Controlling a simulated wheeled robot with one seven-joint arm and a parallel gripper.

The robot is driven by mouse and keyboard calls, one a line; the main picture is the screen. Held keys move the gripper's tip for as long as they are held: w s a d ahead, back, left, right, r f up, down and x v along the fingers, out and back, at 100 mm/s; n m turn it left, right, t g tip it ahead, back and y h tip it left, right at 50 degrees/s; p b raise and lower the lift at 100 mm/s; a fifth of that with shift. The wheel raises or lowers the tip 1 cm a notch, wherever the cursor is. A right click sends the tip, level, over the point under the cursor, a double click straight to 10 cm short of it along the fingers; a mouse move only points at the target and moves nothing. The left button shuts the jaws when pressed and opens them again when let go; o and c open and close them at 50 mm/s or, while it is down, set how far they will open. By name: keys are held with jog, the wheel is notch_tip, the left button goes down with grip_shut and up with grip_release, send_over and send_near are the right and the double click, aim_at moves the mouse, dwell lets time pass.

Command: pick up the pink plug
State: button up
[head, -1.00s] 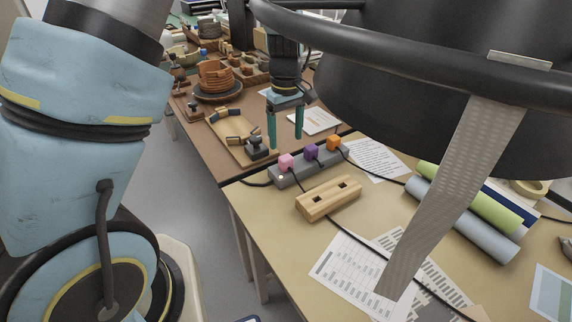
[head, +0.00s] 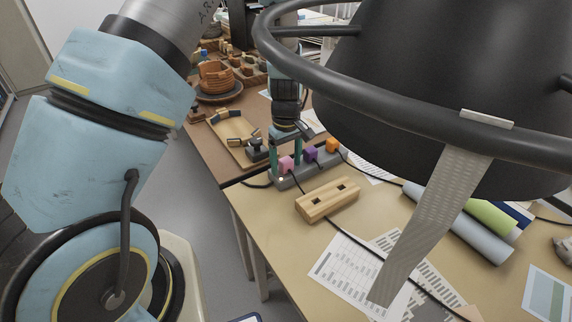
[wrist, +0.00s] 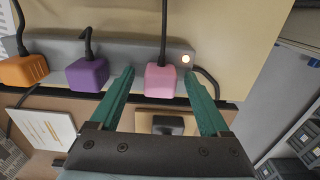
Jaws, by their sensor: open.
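The pink plug (head: 287,164) sits in the grey power strip (head: 287,184) at its left end, beside the purple plug (head: 310,153) and the orange plug (head: 332,146). In the wrist view the pink plug (wrist: 160,79) lies between the two teal fingers of my open gripper (wrist: 164,85), with gaps on both sides. The purple plug (wrist: 87,74) is outside the left finger. In the head view my gripper (head: 286,158) is down at the strip, with a finger on either side of the pink plug. A dark cord runs from the pink plug.
A lit round light (wrist: 185,59) is at the strip's end. A wooden block with two square holes (head: 327,200) lies in front of the strip. A wooden tray (head: 233,135) with a dark object is behind. Printed sheets (head: 345,265) lie on the front table.

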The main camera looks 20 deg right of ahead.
grip_shut()
dwell(0.5)
